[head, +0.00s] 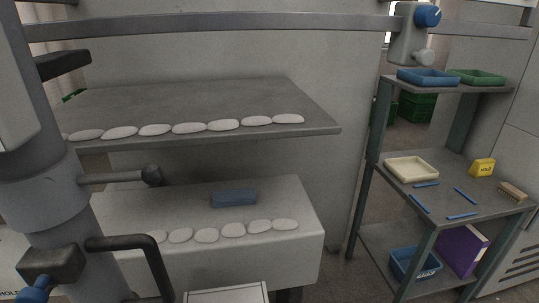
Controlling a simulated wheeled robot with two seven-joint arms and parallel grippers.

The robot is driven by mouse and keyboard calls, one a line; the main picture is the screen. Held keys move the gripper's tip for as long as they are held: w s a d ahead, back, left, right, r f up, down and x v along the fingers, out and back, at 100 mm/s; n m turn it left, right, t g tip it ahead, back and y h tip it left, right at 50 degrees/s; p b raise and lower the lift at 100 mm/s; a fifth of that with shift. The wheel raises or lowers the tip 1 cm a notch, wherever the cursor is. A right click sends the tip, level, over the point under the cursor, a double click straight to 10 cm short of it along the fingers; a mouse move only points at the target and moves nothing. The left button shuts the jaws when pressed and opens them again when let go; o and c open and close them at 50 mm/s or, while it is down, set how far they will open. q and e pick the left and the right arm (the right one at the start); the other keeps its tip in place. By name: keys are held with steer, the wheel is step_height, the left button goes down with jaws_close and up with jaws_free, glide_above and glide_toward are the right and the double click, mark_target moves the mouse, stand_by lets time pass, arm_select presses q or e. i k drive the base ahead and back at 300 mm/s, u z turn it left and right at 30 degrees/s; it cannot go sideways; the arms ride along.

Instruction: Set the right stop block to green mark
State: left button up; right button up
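The right stop block (405,42) is a grey block on the upper grey rail (250,27), towards the right of the head view. It has a blue knob (428,15) on its upper right and a pale rounded knob (424,57) below. I cannot make out a green mark on the visible part of the rail. Neither of my grippers shows in this view, and nothing is touching the block.
A grey shelf (210,95) with a row of white oval pieces juts out below the rail. A lower ledge holds a blue block (233,198). A thick grey column (45,200) with a black handle (135,250) stands left. A rack (458,160) with trays stands right.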

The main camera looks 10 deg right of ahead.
mark_target(406, 48)
steer(key=z, duration=1.05)
steer(key=k, duration=0.35)
steer(key=u, duration=1.05)
